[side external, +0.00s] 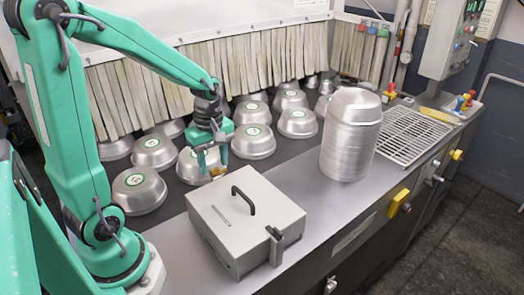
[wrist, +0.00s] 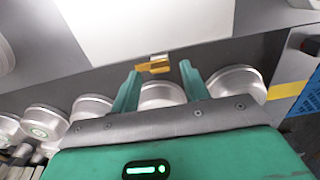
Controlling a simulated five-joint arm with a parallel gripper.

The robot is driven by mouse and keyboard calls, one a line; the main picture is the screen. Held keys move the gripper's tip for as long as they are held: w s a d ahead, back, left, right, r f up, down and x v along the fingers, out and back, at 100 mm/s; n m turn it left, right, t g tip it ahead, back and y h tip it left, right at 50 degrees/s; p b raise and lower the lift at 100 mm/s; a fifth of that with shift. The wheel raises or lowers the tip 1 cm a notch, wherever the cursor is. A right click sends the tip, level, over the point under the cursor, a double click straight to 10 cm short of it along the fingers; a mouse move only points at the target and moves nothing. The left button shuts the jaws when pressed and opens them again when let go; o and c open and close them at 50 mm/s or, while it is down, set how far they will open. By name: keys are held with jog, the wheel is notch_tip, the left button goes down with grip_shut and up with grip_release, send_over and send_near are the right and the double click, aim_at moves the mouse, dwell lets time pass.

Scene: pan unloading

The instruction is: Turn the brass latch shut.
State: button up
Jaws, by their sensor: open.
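The brass latch (side external: 217,171) is a small gold piece at the far edge of a grey lidded box (side external: 262,215). In the wrist view the latch (wrist: 153,67) shows against the box's pale surface (wrist: 150,25). My gripper (side external: 212,165) is open above that far edge, with its green fingers pointing down. In the wrist view the latch appears between the fingertips (wrist: 160,69), nearer the left one, with gaps on both sides. I cannot tell whether a finger touches it. The latch's exact turn angle is too small to read.
A black handle (side external: 243,199) rises from the box lid. Several metal pans (side external: 252,141) lie behind the box, close to my gripper. A tall pan stack (side external: 350,136) stands right of the box, with a wire rack (side external: 412,134) beyond. Bare counter (side external: 325,212) lies between box and stack.

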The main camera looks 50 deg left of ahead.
jog(key=shift+f, duration=0.75)
jog(key=shift+c, duration=0.3)
jog(key=c, duration=0.9)
